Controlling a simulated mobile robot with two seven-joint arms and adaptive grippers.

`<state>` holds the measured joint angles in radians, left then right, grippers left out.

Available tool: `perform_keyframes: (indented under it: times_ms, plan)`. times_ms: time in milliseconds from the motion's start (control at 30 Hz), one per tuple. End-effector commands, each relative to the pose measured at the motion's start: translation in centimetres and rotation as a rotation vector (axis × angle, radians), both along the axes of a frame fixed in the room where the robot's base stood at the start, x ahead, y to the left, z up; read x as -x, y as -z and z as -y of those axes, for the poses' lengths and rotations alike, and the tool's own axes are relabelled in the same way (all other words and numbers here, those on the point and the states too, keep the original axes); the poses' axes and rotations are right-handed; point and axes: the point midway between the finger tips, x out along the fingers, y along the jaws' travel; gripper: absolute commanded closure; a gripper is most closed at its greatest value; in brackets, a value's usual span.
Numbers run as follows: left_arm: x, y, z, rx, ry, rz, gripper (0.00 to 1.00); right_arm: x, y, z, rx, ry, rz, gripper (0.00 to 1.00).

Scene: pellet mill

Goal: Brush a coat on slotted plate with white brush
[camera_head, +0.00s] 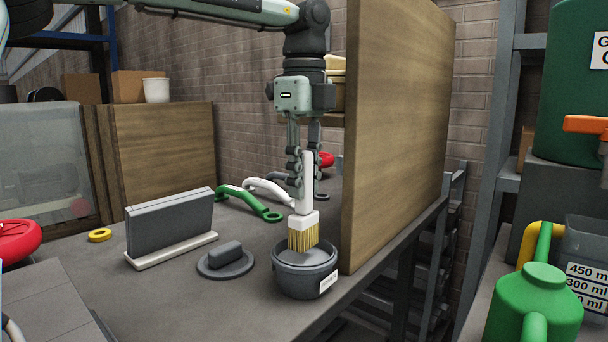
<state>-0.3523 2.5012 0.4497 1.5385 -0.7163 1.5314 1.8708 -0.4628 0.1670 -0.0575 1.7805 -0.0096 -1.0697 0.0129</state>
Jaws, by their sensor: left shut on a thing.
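My left gripper (304,178) comes down from the top and is shut on the handle of the white brush (303,222). The brush is upright with its yellow bristles pointing down, at the mouth of a dark grey pot (305,280) with a white label. How deep the bristle tips reach into the pot is hard to tell. A flat grey plate (172,224) stands upright in a pale base to the left of the pot; it is likely the slotted plate, but I cannot make out slots. My right gripper is not in view.
A round dark lid with a grip (226,262) lies between plate and pot. A tall wooden panel (395,130) stands close to the right of the pot. Green (248,203) and white (268,187) handles lie behind. A yellow ring (100,235) lies at left. The front tabletop is clear.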

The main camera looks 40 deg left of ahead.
Motion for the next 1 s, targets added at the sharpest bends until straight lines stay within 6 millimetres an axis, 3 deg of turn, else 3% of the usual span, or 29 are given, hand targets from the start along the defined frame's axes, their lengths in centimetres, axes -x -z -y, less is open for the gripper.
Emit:
perform_keyframes:
  times_ms: [1000]
  plan:
    - [0.0,5.2,0.0,0.0,0.001,0.002,1.0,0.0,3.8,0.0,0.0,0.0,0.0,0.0]
